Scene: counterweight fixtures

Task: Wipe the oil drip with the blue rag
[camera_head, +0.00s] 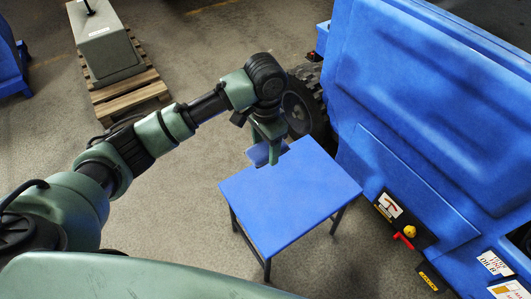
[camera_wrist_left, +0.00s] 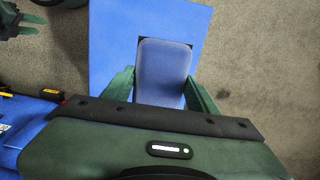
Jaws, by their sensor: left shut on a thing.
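My left gripper (camera_head: 268,152) is shut on the blue rag (camera_head: 257,155), at the far left edge of the blue table top (camera_head: 290,195). In the left wrist view the rag (camera_wrist_left: 162,72) is a flat, rounded blue-grey pad between the green fingers of the left gripper (camera_wrist_left: 161,88). Dark corners show behind the rag there; I cannot tell whether they are shadow or something else. I cannot tell whether the rag touches the table. No oil drip can be made out. A green gripper, seemingly my right one (camera_wrist_left: 22,22), shows at the top left of the wrist view.
A large blue machine (camera_head: 430,110) stands close on the right, with a black tire (camera_head: 303,105) behind the table. A red lever (camera_head: 403,240) and yellow knob (camera_head: 410,231) stick out low on it. A grey block (camera_head: 105,48) sits on a wooden pallet (camera_head: 130,98). The visible table top is clear.

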